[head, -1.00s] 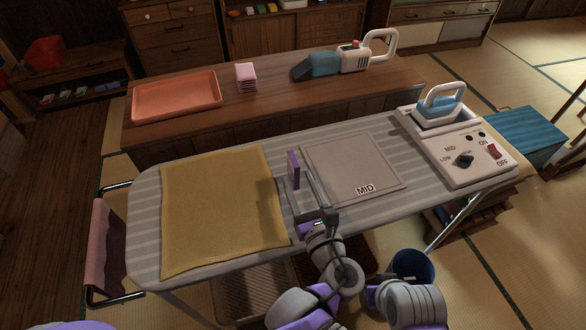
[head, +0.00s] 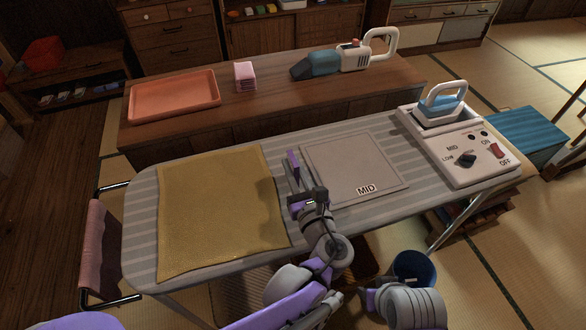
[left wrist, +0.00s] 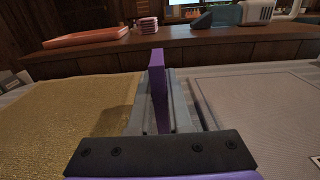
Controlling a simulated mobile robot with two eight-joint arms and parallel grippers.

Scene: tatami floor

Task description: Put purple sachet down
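The purple sachet (head: 293,160) is a thin upright slab above the striped ironing board, between the yellow cloth and the grey MID pad. My left gripper (head: 294,181) is shut on it. In the left wrist view the sachet (left wrist: 158,85) stands edge-on between the two grey fingers, which lie against its sides. Its lower part is hidden by the gripper, so I cannot tell whether it touches the board.
The yellow cloth (head: 215,215) lies left and the grey MID pad (head: 352,165) right on the ironing board (head: 143,215). An iron (head: 445,106) rests on a control unit at right. Behind, a low table holds an orange tray (head: 175,97), pink stack (head: 245,76) and blue-white appliance (head: 350,58).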

